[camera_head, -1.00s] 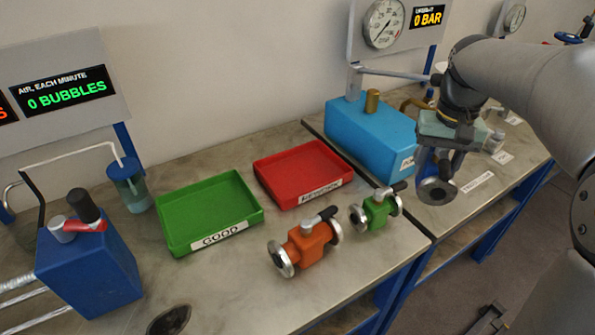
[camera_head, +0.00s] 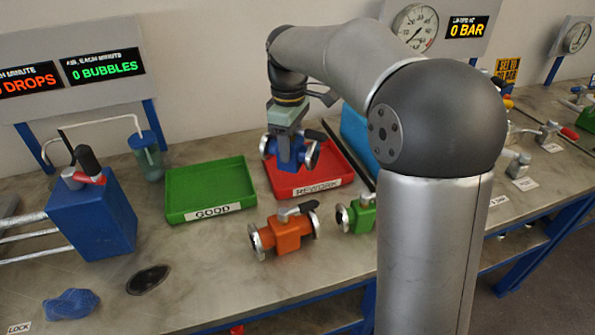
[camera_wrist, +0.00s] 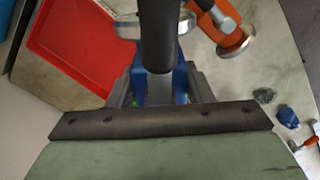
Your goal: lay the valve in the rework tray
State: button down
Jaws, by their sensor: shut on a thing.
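A blue valve (camera_head: 290,150) with silver flanges is held in my gripper (camera_head: 287,133), which is shut on it. In the head view the valve appears in front of the red rework tray (camera_head: 338,172), overlapping its left part; its height over the tray is hard to tell. In the wrist view the blue valve body (camera_wrist: 181,88) shows between the fingers, partly hidden by a dark bar-like part. The red tray (camera_wrist: 75,45) lies to the upper left there, with its visible floor bare.
A green tray (camera_head: 210,190) labelled GOOD stands left of the red one. An orange valve (camera_head: 287,234) and a green valve (camera_head: 362,214) stand in front of the trays. A blue box (camera_head: 358,130) is behind right. A blue lump (camera_head: 72,304) lies front left.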

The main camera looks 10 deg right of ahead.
aim_at(270, 142)
jog(key=w+a+n, duration=0.1)
jog(key=n, duration=0.1)
jog(key=a+n, duration=0.1)
jog(key=n, duration=0.2)
jog(key=w+a+f+n, duration=0.1)
jog(key=a+n, duration=0.1)
jog(key=shift+w+a+f, duration=0.1)
jog(key=shift+w, duration=0.25)
jog(key=shift+w+f+n, duration=0.1)
jog(key=shift+w+n, duration=0.1)
jog(key=shift+n, duration=0.2)
jog(key=shift+w+d+f+p, duration=0.5)
jog(key=shift+w+d+f, duration=1.1)
jog(key=shift+f, duration=0.55)
jog(key=shift+w+d+f+p, duration=0.5)
jog(key=shift+w+d+f, duration=1.1)
jog(key=shift+f, duration=0.55)
jog(key=shift+w+d+f+p, duration=0.5)
jog(key=shift+w+d+f, duration=0.85)
jog(key=shift+d+f, duration=0.65)
jog(key=shift+a+f, duration=0.15)
jog(key=shift+f, duration=0.1)
jog(key=c, duration=0.7)
grip_release()
jog(key=shift+f, duration=0.1)
